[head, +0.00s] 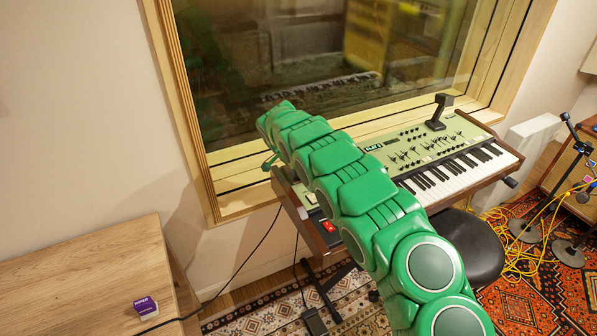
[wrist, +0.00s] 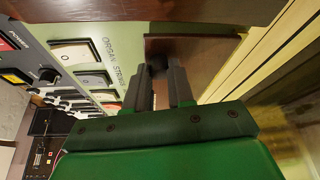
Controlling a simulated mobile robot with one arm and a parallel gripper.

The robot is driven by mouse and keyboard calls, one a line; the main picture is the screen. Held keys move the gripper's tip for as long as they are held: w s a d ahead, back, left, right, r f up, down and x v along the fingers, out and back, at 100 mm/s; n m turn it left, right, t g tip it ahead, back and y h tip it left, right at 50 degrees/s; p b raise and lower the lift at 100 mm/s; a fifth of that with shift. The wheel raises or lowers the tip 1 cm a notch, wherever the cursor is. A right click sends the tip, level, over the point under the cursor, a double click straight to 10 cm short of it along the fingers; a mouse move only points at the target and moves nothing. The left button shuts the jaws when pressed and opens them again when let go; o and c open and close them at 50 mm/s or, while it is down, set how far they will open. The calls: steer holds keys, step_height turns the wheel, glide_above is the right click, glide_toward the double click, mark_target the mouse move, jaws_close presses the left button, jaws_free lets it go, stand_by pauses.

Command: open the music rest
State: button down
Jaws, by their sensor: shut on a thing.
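In the wrist view my gripper (wrist: 160,85) has its two dark grey fingers on either side of a small dark tab (wrist: 157,62). It is shut on this part. The tab sits at the edge of a brown board (wrist: 205,48), which looks like the music rest on the keyboard's green top. How far the board is tilted I cannot tell. In the head view the green keyboard (head: 464,138) stands below the window, and my arm hides its left part, the music rest and most of my gripper.
A black upright piece (head: 438,112) stands on the keyboard's right top. The window frame (head: 235,205) is close behind. A black stool (head: 465,245) is in front. A wooden cabinet (head: 80,270) with a purple box (head: 146,307) is at left. Yellow cables (head: 520,250) lie on the right.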

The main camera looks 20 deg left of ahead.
steer(key=shift+a+r, duration=0.1)
steer(key=shift+r, duration=0.2)
steer(key=shift+w+a+r, duration=0.25)
steer(key=shift+w+r, duration=0.05)
steer(key=shift+r, duration=0.2)
steer(key=shift+w+a+r, duration=0.2)
steer(key=shift+w+r, duration=0.05)
steer(key=shift+r, duration=0.2)
steer(key=shift+w+a+r, duration=0.1)
steer(key=shift+w+a+r+g+h, duration=0.15)
steer(key=shift+w+a+g+h, duration=0.05)
steer(key=shift+g+h, duration=0.1)
stand_by(0.3)
steer(key=shift+a+r, duration=0.1)
steer(key=shift+w, duration=0.1)
steer(key=shift+w+a+r, duration=0.3)
steer(key=shift+r, duration=0.05)
stand_by(1.5)
